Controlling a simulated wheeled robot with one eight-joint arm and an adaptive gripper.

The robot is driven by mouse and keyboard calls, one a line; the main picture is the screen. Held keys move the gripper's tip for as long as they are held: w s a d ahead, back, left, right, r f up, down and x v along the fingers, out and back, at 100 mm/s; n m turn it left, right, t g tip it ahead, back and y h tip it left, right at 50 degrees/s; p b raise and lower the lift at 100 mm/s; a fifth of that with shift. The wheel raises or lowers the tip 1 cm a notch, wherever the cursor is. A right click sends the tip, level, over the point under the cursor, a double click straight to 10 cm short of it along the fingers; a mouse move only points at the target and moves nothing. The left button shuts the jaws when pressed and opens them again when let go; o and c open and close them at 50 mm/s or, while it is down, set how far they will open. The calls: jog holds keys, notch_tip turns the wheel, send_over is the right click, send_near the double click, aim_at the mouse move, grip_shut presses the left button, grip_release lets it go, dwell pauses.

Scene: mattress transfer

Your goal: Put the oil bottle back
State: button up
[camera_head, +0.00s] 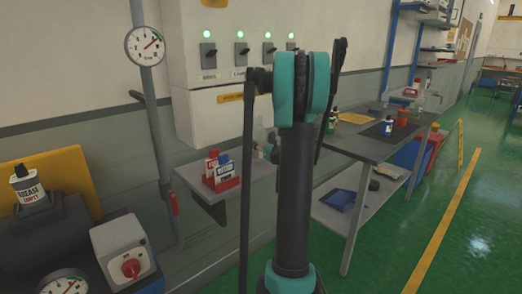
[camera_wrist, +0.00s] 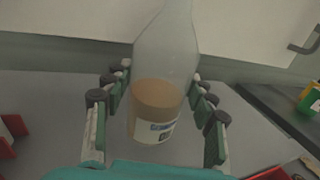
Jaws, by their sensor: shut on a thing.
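The oil bottle (camera_wrist: 155,100) is clear with a narrowing neck, amber liquid in its lower part and a white label. It fills the middle of the wrist view, and its top is cut off by the frame. My gripper (camera_wrist: 160,92) is shut on it, with green-padded fingers on both sides. A grey surface lies behind and below the bottle; I cannot tell whether the bottle touches it. In the head view my own arm hides most of the gripper and bottle, near the small grey wall shelf (camera_head: 253,187).
A red rack (camera_head: 222,178) with small containers stands on the wall shelf. A grey workbench (camera_head: 362,141) with bottles and mats is to the right. A grease can (camera_head: 27,186) and a grey box with a red knob (camera_head: 125,252) are at left. Green floor is open at right.

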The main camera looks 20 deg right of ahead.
jog(key=shift+f, duration=1.75)
jog(key=o, duration=1.5)
jog(key=shift+f, duration=0.1)
